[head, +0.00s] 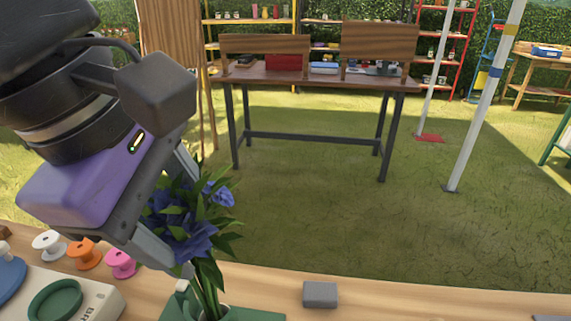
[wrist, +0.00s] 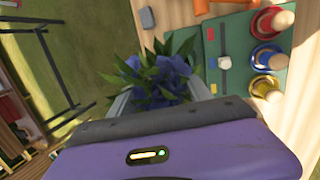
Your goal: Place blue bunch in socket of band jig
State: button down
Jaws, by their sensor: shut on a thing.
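My gripper (head: 190,222) is shut on the blue bunch (head: 186,242), with blue flowers and green leaves between its fingers. The bunch is roughly upright with a slight tilt, its stems pointing down. In the head view the stems' lower part overlaps a pale round rim on a green base (head: 250,315), which looks like the band jig. The picture edge cuts this off, so I cannot tell how the stem ends sit. In the wrist view the bunch (wrist: 158,80) hides what is beneath it. The green board (wrist: 240,85) beside it carries red, blue and yellow bands on posts.
A grey block (head: 320,294) lies on the wooden table right of the bunch. White, orange (head: 84,252) and pink (head: 121,263) spools stand at the left, near a pale device with a green ring (head: 55,300). A workbench (head: 310,80) stands beyond on open grass.

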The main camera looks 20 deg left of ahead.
jog(key=shift+f, duration=0.15)
jog(key=shift+c, duration=2.3)
grip_release()
jog(key=p+v, duration=0.1)
jog(key=v, duration=1.1)
jog(key=shift+p, duration=0.3)
